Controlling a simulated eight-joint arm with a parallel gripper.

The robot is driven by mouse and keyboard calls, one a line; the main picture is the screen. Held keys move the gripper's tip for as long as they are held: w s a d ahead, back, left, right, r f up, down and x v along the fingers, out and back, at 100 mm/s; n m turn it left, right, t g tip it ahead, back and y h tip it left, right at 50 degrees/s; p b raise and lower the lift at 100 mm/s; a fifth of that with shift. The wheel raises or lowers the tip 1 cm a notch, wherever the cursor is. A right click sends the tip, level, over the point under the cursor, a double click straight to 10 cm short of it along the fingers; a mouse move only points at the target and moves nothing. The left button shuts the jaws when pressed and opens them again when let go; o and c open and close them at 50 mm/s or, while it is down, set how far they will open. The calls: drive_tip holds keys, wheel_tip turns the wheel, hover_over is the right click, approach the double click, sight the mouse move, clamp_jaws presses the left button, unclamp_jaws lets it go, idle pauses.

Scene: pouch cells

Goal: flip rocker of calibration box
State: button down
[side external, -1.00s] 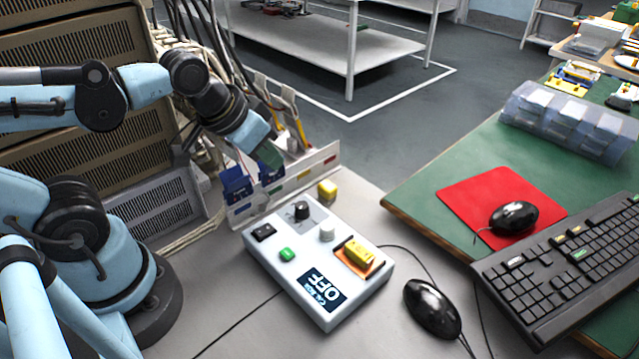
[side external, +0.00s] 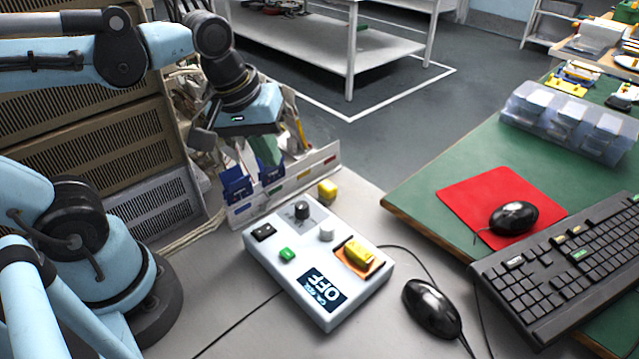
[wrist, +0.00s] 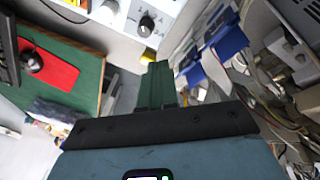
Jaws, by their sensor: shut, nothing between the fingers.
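The white calibration box (side external: 290,262) lies on the grey table in the side view, its small screen (side external: 323,287) reading OFF. Its black rocker (side external: 263,231) sits at the box's left corner, near a dark knob (side external: 302,210), a green button (side external: 287,254) and a light round knob (side external: 326,233). My gripper (side external: 268,160) is shut and empty, above and behind the box, over the rack of blue parts. In the wrist view the green fingers (wrist: 158,85) are together, and part of the box (wrist: 155,18) with a dark knob shows at the top. The rocker is not clear there.
A low rack (side external: 300,178) with blue clips (side external: 237,184) and cables stands behind the box, close to my gripper. A yellow block (side external: 327,190) is beside it. A black mouse (side external: 432,306) lies right of the box. The table in front of the box is clear.

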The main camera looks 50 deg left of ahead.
sight(258, 233)
drive_tip(key=shift+s+d+r+n+g, duration=0.45)
drive_tip(key=shift+r+n+g, duration=0.35)
drive_tip(key=shift+n, duration=0.95)
drive_tip(key=shift+s+d+r+n+g, duration=0.5)
drive_tip(key=shift+n+g, duration=0.45)
drive_tip(key=shift+n, duration=0.85)
drive_tip(key=shift+s+d+r+n+g, duration=0.3)
drive_tip(key=shift+s+r+n+g, duration=0.45)
drive_tip(key=shift+n, duration=1)
drive_tip(key=shift+w, duration=0.15)
drive_tip(key=f, duration=0.4)
drive_tip(key=s+f, duration=0.1)
drive_tip(key=f, duration=0.8)
drive_tip(key=shift+s+f, duration=0.35)
drive_tip(key=shift+s, duration=0.05)
